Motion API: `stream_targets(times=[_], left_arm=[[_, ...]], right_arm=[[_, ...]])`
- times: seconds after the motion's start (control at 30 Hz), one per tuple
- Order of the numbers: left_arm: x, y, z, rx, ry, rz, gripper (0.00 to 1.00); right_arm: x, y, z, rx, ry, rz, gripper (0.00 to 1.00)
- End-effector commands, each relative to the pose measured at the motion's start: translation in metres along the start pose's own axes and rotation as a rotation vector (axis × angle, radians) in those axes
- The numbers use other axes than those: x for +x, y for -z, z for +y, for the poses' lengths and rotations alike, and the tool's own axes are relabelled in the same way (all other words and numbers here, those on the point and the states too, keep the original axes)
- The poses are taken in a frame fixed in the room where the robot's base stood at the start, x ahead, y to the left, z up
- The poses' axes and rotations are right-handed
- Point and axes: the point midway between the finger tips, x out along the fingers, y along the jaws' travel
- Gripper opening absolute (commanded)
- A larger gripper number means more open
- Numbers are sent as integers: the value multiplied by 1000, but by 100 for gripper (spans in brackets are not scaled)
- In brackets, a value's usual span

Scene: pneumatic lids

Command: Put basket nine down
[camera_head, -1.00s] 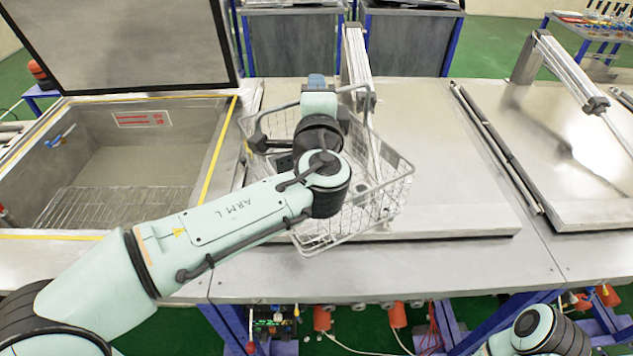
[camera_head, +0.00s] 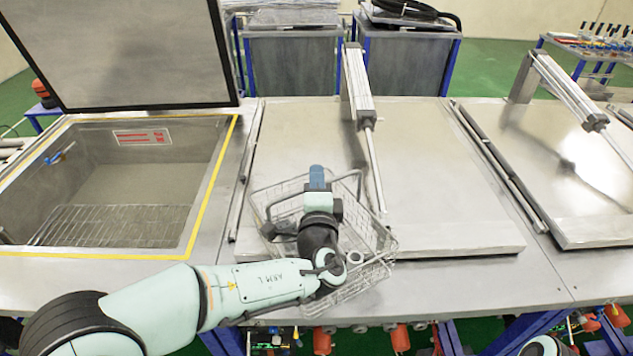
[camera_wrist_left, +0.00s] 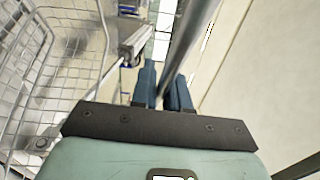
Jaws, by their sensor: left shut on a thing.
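The basket (camera_head: 373,272) is a wire-mesh one; I cannot read a number on it. It hangs from my left gripper (camera_head: 317,178) over the front part of the closed lid, its near end reaching the table's front edge. In the left wrist view the gripper (camera_wrist_left: 165,90) is shut on the basket's handle bar, with the mesh (camera_wrist_left: 60,70) to the left. My arm hides much of the basket, and I cannot tell whether its bottom touches anything. My right gripper is not in view.
At left is an open tank (camera_head: 130,180) with a wire rack inside and its lid (camera_head: 120,50) raised. A closed metal lid (camera_head: 450,190) with a pneumatic cylinder (camera_head: 357,85) lies in the middle. Another closed lid (camera_head: 590,200) is at right.

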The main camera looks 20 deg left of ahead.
Motion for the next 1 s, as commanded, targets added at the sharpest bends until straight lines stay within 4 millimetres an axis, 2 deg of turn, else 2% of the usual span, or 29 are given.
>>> stream_targets(times=[0.27, 0.3, 0.37, 0.4, 0.67, 0.77, 0.87, 1.0], left_arm=[[0, 0, 2, -3, 7, -1, 0], [0, 0, 4, -1, 1, -1, 18], [0, 0, 4, -1, 0, -1, 38], [0, 0, 4, -1, 1, -1, 40], [-1, 0, 4, -1, 1, 0, 40], [-7, 0, 5, -1, 1, 0, 40], [-21, 0, 6, -3, 1, 3, 40], [-51, 0, 8, -3, 1, 4, 40]], right_arm=[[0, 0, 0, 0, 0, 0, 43], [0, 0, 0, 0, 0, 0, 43], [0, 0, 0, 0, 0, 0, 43], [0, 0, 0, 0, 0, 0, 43], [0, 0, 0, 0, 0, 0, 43], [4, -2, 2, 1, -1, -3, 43], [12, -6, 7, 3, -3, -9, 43], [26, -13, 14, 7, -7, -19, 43]])
